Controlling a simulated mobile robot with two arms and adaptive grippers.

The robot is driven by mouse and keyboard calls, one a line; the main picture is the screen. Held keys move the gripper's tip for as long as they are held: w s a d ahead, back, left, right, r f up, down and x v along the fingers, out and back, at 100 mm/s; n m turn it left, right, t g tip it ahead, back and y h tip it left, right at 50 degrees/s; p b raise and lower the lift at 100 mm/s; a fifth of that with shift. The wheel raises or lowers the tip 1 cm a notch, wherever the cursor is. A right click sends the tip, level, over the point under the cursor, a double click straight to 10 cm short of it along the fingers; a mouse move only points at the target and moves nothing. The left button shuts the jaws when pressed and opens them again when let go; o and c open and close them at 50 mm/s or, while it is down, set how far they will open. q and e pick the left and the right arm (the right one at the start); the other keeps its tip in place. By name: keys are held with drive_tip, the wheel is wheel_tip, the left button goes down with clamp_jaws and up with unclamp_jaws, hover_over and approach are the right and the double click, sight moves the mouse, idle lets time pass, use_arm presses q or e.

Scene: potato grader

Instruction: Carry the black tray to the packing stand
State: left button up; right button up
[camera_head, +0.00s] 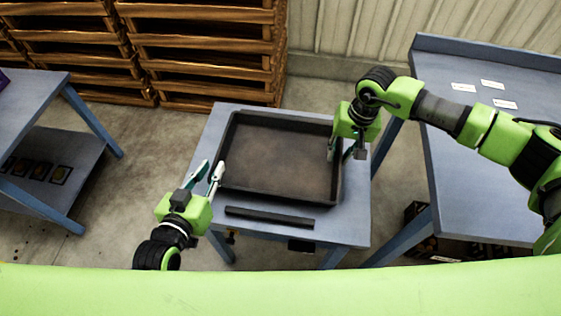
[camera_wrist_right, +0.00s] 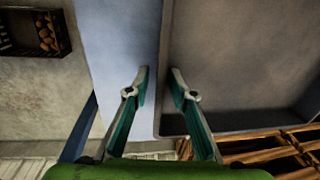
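The black tray (camera_head: 280,196) is a shallow, empty rectangle lying flat on a small blue-grey stand (camera_head: 350,225). My left gripper (camera_head: 209,168) is open at the tray's left wall, with one finger near the wall and the other outside it; contact is unclear. My right gripper (camera_head: 345,148) is at the tray's right wall. In the right wrist view this gripper (camera_wrist_right: 159,74) is open, with the tray wall (camera_wrist_right: 166,60) running between its fingers, and neither is clearly pressed on it. I cannot tell which table is the packing stand.
A dark bar (camera_head: 268,217) lies on the stand in front of the tray. A long blue-grey bench (camera_head: 470,150) with white labels stands at the right. A blue-grey table (camera_head: 25,90) with a lower shelf is at the left. Wooden crates (camera_head: 200,50) are stacked behind. Floor is clear left of the stand.

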use_arm(q)
drive_tip(key=shift+s+a+r, duration=0.1)
drive_tip(key=shift+s+r, duration=0.15)
use_arm(e)
drive_tip(key=shift+s+d+f, duration=0.2)
drive_tip(key=shift+f, duration=0.05)
use_arm(q)
drive_tip(key=shift+w, duration=0.15)
use_arm(e)
wheel_tip(320, 180, up, 8)
drive_tip(key=shift+d+r, duration=0.2)
drive_tip(key=shift+d, duration=0.15)
